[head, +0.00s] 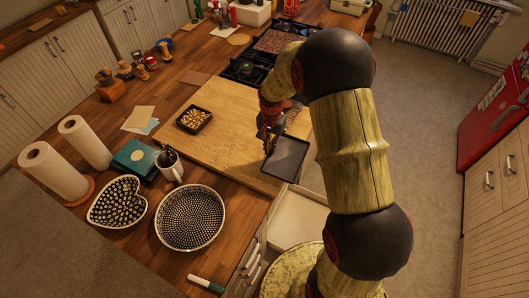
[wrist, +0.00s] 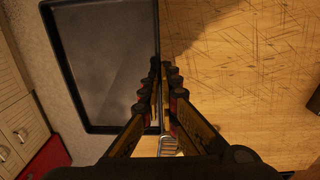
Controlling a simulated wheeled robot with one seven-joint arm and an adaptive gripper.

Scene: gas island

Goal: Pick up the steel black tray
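The black steel tray (head: 288,158) is at the right edge of the wooden cutting board in the head view, seemingly reaching past that edge. I cannot tell whether it rests there or is slightly raised. In the wrist view the tray (wrist: 105,60) fills the upper left, with floor showing beyond its left rim. My gripper (head: 268,142) is at the tray's left side in the head view. In the wrist view my gripper (wrist: 160,72) has its fingers close together on both sides of the tray's right rim. The exact contact at the fingertips is partly hidden.
The cutting board (head: 225,143) holds a small dark dish of nuts (head: 193,119). A gas hob (head: 252,67) lies behind. A patterned bowl (head: 190,217), a mug (head: 170,168) and paper towel rolls (head: 55,172) stand left. Open floor (head: 425,110) lies right of the island.

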